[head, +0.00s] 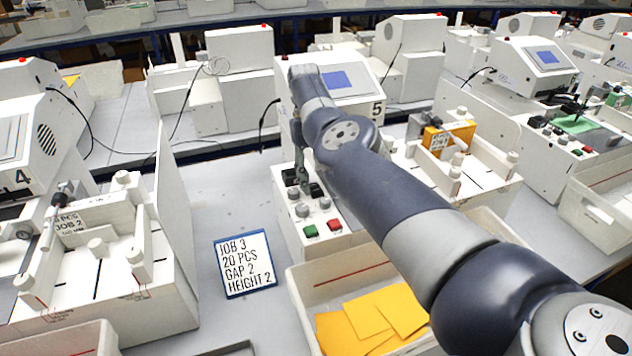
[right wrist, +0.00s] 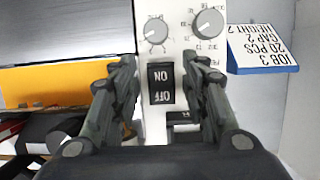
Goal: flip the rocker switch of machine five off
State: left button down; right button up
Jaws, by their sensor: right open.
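Machine five (head: 365,68) is a white box with a blue screen and the number 5, in the middle of the head view. Its control panel (head: 292,226) has black switches, grey knobs, a green and a red button. My right gripper (head: 301,182) is over the panel, pointing down, and partly hides the switches. In the right wrist view the black rocker switch (right wrist: 160,84), marked ON and OFF upside down, shows between the open fingers of the right gripper (right wrist: 163,72). I cannot tell which side is pressed or whether a fingertip touches. My left gripper is out of view.
A job card (head: 245,264) stands left of the panel. A white bin (head: 303,290) with orange sheets is in front. Machine 4 (head: 22,120) is at the left. My right arm hides part of machine five.

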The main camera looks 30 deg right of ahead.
aim_at(316, 189)
notch_tip(316, 189, up, 9)
dwell(0.5)
jog(key=shift+s, duration=0.1)
dwell(0.5)
